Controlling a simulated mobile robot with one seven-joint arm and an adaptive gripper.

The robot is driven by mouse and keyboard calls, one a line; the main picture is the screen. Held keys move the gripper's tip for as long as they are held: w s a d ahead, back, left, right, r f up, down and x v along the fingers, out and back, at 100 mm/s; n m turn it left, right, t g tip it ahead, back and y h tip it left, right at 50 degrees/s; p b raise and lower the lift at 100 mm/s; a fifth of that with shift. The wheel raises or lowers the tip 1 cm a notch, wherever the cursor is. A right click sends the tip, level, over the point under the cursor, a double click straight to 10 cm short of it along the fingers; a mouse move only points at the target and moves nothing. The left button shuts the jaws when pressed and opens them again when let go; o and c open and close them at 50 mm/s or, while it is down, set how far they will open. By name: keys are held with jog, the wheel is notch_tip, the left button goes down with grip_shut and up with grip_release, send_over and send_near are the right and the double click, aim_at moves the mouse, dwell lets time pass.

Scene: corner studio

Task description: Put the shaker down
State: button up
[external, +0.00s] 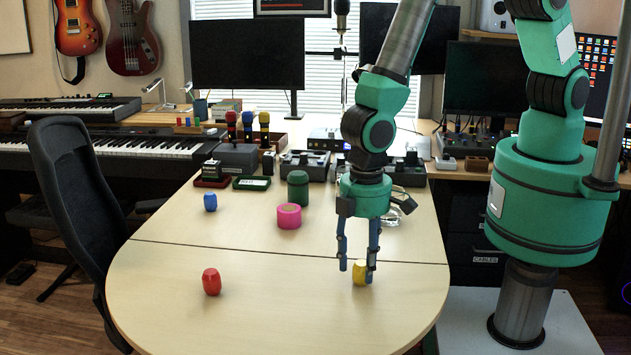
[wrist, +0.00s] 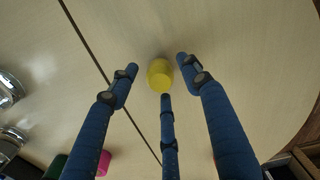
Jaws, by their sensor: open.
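A small yellow barrel-shaped shaker (external: 359,273) stands on the light wooden table (external: 260,290), near its right front part. It also shows in the wrist view (wrist: 160,76), between and just beyond the tips of the blue fingers. My gripper (external: 358,268) is open and low over the table, with its fingers spread around the yellow shaker. No finger clearly presses on it. A red shaker (external: 211,281) stands at the table's left front. A blue shaker (external: 210,202) stands farther back on the left.
Audio boxes (external: 304,165) line the table's back. A black office chair (external: 75,180) stands at the left. The table's middle front is clear.

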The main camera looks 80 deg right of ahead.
aim_at(361, 262)
notch_tip(361, 262, up, 10)
jog(key=p, duration=0.2)
jog(key=shift+r, duration=0.15)
dwell(0.7)
jog(key=d+r+m+t+y, duration=0.1)
jog(key=d+r, duration=0.8)
jog(key=r, duration=0.3)
jog(key=d+r+m+t, duration=0.1)
jog(key=d+r, duration=0.9)
jog(key=r, duration=0.3)
jog(key=s+d+r+m+t, duration=0.1)
jog(key=s+d+r, duration=0.5)
jog(key=s+d, duration=0.2)
jog(key=s+d+r+m+t+h, duration=0.1)
jog(key=s+d+r+m+t, duration=0.1)
jog(key=s+d+r, duration=0.5)
jog(key=s+d, duration=0.2)
jog(key=s, duration=0.2)
jog(key=shift+d+t, duration=0.25)
jog(key=shift+t, duration=0.05)
